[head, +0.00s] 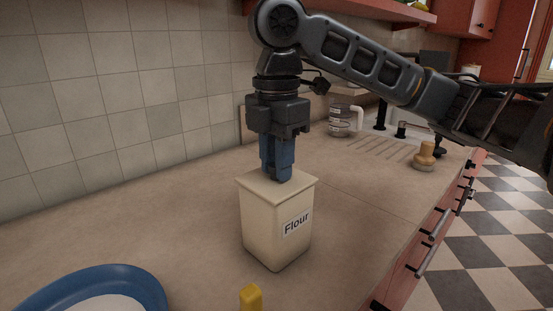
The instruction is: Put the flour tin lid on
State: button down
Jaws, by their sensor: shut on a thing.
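The flour tin (262,229) is a cream, square-sided canister with a "Flour" label, standing upright on the counter. Its cream lid (252,184) lies across the top of the tin and looks about level. I cannot tell whether it is fully seated. My gripper (278,174) points straight down above the tin, with its blue fingers shut on the lid near the middle. The fingers hide the part of the lid that they grip.
A blue-rimmed plate (150,283) and a yellow object (251,297) are at the front. A glass jug (340,121) and a wooden-handled brush (425,155) stand farther back. The tiled wall (110,120) bounds the left. Counter left of the tin is clear.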

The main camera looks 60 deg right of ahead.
jog(key=shift+c, duration=1.7)
grip_release()
jog(key=shift+r+p, duration=3.3)
jog(key=shift+r, duration=0.2)
